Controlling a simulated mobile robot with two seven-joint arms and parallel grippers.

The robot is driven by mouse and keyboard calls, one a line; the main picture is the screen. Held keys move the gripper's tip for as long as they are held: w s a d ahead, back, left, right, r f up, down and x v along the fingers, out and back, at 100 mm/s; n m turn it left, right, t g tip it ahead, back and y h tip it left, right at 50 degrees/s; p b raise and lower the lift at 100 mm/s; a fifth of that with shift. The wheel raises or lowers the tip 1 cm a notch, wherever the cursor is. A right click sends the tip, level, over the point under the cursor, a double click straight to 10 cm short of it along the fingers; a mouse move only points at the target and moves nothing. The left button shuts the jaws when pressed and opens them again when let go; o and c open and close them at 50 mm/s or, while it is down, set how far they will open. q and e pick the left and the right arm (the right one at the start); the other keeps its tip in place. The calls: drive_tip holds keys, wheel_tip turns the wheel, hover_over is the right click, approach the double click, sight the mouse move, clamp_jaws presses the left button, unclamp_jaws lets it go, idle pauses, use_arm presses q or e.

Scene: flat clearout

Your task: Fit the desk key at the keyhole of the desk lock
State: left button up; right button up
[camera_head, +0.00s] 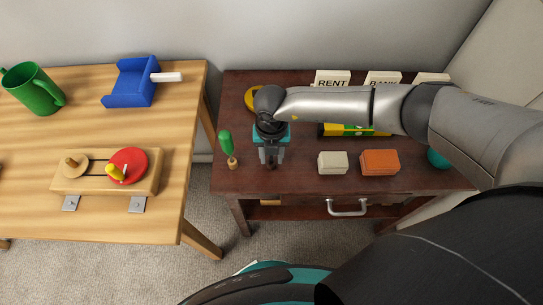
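My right gripper (271,162) points down over the left part of the dark wooden desk (300,185). Its grey fingertips are small here, and I cannot tell whether they are apart or hold anything. I cannot make out the desk key or the keyhole of the desk lock for certain. A yellow round thing (250,98) lies behind my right wrist, partly hidden by it. A green-handled thing with a tan lower end (226,145) stands at the desk's left edge, left of the gripper. My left gripper is not in view.
A cream block (332,162) and an orange block (379,162) sit right of the gripper. A drawer handle (347,208) is at the desk's front. White cards, one reading RENT (332,79), stand behind my arm. The left table holds a wooden board with a red disc (128,166).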

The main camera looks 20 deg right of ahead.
clamp_jaws()
drive_tip(key=shift+r, duration=0.1)
idle(0.5)
drive_tip(key=shift+r, duration=0.6)
wheel_tip(320, 180, up, 19)
drive_tip(key=p, duration=0.3)
drive_tip(key=shift+f+p, duration=0.15)
drive_tip(key=shift+p, duration=0.25)
drive_tip(key=shift+c, duration=2.4)
unclamp_jaws()
clamp_jaws()
